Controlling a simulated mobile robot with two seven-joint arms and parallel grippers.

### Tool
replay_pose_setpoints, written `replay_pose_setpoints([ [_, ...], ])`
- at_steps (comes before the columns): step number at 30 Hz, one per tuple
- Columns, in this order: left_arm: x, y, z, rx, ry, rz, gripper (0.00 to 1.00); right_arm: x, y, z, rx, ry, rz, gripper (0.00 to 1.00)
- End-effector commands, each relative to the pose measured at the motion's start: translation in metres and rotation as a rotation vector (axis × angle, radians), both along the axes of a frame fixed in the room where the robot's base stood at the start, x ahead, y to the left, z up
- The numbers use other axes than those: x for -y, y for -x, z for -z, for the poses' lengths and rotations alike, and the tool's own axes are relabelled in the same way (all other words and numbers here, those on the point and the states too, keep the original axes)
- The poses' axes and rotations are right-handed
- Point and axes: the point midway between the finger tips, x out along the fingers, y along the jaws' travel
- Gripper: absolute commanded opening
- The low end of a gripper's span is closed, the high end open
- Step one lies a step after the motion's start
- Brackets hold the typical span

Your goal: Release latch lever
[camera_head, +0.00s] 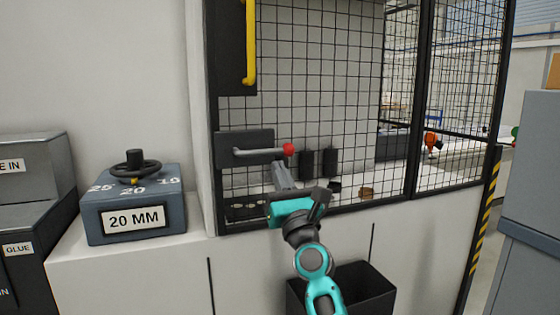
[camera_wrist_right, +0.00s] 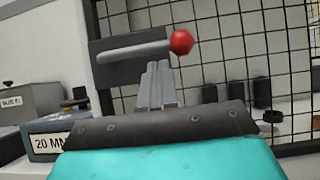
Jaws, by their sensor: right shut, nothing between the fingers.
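The latch lever (camera_head: 258,153) is a grey bar with a red ball knob (camera_head: 288,149), lying about level on a dark plate (camera_head: 245,138) on the mesh door's frame. It also shows in the right wrist view (camera_wrist_right: 135,51), with the red knob (camera_wrist_right: 181,42) at its right end. My right gripper (camera_head: 280,170) is shut and empty, its fingertips just below the lever near the knob. In the right wrist view the fingers (camera_wrist_right: 158,70) point up at the lever's underside; I cannot tell if they touch it. My left gripper is not in view.
A yellow handle (camera_head: 250,45) stands upright on the mesh door (camera_head: 330,75) above the lever. A blue-grey 20 MM block with a handwheel (camera_head: 136,205) sits on the white cabinet at left. A dark open bin (camera_head: 350,285) is below, beside my right arm.

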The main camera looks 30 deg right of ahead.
Motion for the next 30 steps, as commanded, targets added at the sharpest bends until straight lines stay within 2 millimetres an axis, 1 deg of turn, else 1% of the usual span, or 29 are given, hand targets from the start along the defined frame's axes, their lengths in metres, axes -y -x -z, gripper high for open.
replay_pose_setpoints([
  [1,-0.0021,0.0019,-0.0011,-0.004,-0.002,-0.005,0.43,0.0001,-0.0010,-0.0059,-0.001,-0.002,-0.001,0.00],
  [4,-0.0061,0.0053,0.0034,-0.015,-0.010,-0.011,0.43,0.0005,-0.0017,-0.0093,-0.001,-0.002,0.000,0.00],
  [17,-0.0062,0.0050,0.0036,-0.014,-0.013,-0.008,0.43,0.0007,-0.0017,-0.0096,-0.002,0.003,0.000,0.00],
  [30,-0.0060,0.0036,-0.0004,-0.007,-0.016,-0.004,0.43,0.0027,-0.0011,-0.0157,-0.019,0.076,0.000,0.00],
])
